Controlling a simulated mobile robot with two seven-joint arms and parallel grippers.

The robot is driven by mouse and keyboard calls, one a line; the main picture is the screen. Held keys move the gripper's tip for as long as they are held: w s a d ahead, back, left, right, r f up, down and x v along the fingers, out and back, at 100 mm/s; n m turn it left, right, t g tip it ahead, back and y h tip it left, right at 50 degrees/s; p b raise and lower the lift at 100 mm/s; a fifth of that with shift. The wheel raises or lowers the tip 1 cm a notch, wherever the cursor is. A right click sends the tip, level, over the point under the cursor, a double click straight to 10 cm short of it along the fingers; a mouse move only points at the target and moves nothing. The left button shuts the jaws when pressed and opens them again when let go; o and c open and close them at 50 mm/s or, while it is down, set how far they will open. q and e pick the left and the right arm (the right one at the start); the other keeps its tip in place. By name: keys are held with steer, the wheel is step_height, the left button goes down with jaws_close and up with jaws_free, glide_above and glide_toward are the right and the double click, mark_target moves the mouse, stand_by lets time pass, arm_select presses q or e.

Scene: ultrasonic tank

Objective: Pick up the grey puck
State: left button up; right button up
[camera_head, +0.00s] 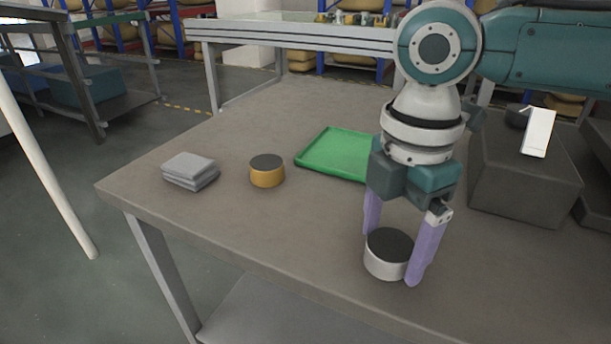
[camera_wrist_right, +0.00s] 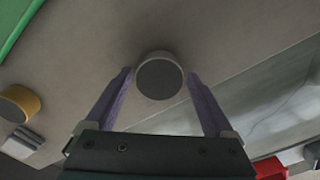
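The grey puck (camera_head: 385,266) is a short light-grey cylinder with a dark top, standing on the table near its front edge. It also shows in the right wrist view (camera_wrist_right: 160,78), between the fingertips. My right gripper (camera_head: 391,259) points down over it, with one purple finger on each side. In the right wrist view, the fingers (camera_wrist_right: 159,73) stand apart with a narrow gap visible on each side of the puck, so the gripper looks open. My left gripper is in neither view.
On the table (camera_head: 255,230), a yellow puck (camera_head: 267,178) and a stack of grey cloths (camera_head: 190,172) lie to the left. A green tray (camera_head: 335,153) lies behind the gripper, partly hidden by it. A dark box (camera_head: 525,180) with a white item (camera_head: 538,132) stands at right.

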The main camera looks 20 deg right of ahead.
jaws_close()
stand_by(0.5)
